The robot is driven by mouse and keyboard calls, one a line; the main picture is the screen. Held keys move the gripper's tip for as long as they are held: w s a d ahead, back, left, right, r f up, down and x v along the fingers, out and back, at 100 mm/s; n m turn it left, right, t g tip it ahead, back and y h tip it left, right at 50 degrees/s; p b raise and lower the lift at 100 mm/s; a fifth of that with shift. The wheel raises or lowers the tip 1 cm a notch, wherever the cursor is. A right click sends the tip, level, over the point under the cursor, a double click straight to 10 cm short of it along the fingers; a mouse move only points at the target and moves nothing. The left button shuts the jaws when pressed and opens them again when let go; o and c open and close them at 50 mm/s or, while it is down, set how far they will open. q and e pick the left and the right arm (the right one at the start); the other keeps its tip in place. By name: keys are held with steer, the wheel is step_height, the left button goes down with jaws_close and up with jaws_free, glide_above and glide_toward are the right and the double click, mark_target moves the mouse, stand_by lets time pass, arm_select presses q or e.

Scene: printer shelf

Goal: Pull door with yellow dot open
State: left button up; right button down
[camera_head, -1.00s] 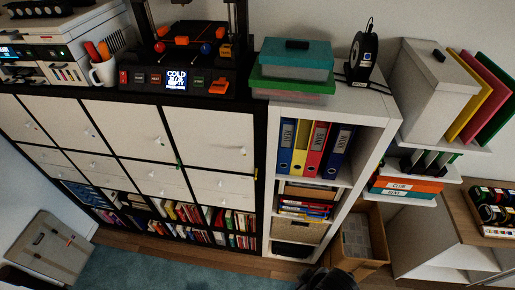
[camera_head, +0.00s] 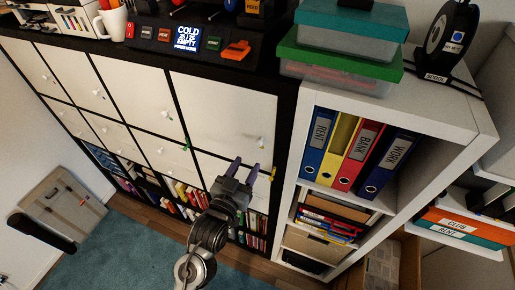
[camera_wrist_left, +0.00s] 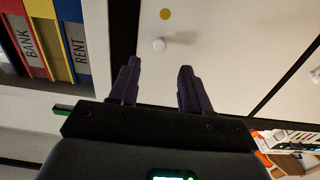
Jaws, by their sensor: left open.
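The white cabinet door with the yellow dot (camera_wrist_left: 165,14) fills the middle of the left wrist view. A small round white knob (camera_wrist_left: 158,44) sits close to the dot. My left gripper (camera_head: 247,164) is in front of the lower right cabinet door (camera_head: 214,166) in the head view and hides part of it. Its two purple fingers (camera_wrist_left: 157,76) are open and empty, pointing at the door, with the knob in line between them but apart from both tips. A small yellow mark (camera_head: 273,173) shows at that door's right edge. My right gripper is not in view.
The white shelf with upright binders (camera_head: 356,156) stands right of the doors. Boxes (camera_head: 345,52) and a black spool (camera_head: 446,42) stand on top. Books (camera_head: 189,197) fill the compartments below the doors. A grey case (camera_head: 63,206) leans at the lower left.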

mark_target(258, 145)
arm_select(q)
steer(key=p+x, duration=0.1)
steer(key=x, duration=0.6)
steer(key=shift+w+d, duration=0.15)
steer(key=shift+w, duration=0.25)
jaws_close()
